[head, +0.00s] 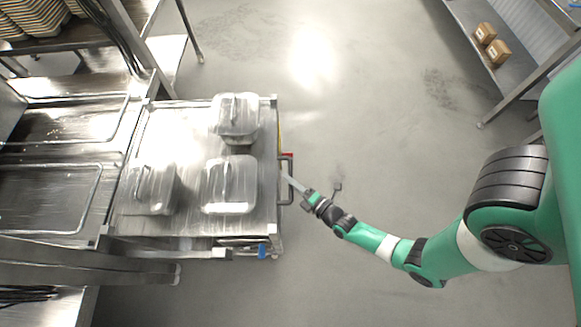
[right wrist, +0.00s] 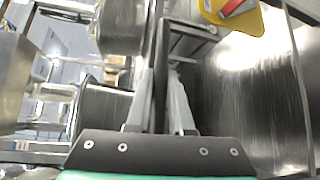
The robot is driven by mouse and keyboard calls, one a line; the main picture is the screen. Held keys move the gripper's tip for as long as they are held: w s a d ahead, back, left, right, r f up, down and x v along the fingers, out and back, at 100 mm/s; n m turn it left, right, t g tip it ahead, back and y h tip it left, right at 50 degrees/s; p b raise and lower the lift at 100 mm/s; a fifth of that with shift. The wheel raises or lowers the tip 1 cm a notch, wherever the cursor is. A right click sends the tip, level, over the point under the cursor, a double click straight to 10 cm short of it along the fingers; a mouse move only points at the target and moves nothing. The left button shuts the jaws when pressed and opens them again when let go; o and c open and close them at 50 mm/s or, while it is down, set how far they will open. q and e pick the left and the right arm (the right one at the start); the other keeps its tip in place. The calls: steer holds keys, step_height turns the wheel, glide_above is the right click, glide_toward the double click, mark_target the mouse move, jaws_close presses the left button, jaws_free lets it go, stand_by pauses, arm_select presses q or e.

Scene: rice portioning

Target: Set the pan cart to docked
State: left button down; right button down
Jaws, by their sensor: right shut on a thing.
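The pan cart (head: 190,233) is a steel cart at the left of the head view. Its left edge lies close beside the steel counter (head: 60,200); I cannot tell whether they touch. Its dark upright handle (head: 287,168) is on the right side. My right gripper (head: 291,183) is shut on this handle, and in the right wrist view the fingers (right wrist: 160,95) lie on both sides of a dark bar. On top of the cart stand three clear lidded containers (head: 229,185). My left gripper is not in view.
A yellow plate with a red lever (right wrist: 235,8) is beside the handle in the right wrist view. A shelf with small brown boxes (head: 498,50) stands at the upper right. The grey floor (head: 350,90) right of the cart is clear.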

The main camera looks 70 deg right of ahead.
steer(key=shift+r, duration=0.1)
stand_by(0.3)
steer(key=c, duration=0.8)
jaws_free()
steer(key=shift+a, duration=0.1)
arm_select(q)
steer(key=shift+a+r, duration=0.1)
arm_select(e)
steer(key=shift+s, duration=0.1)
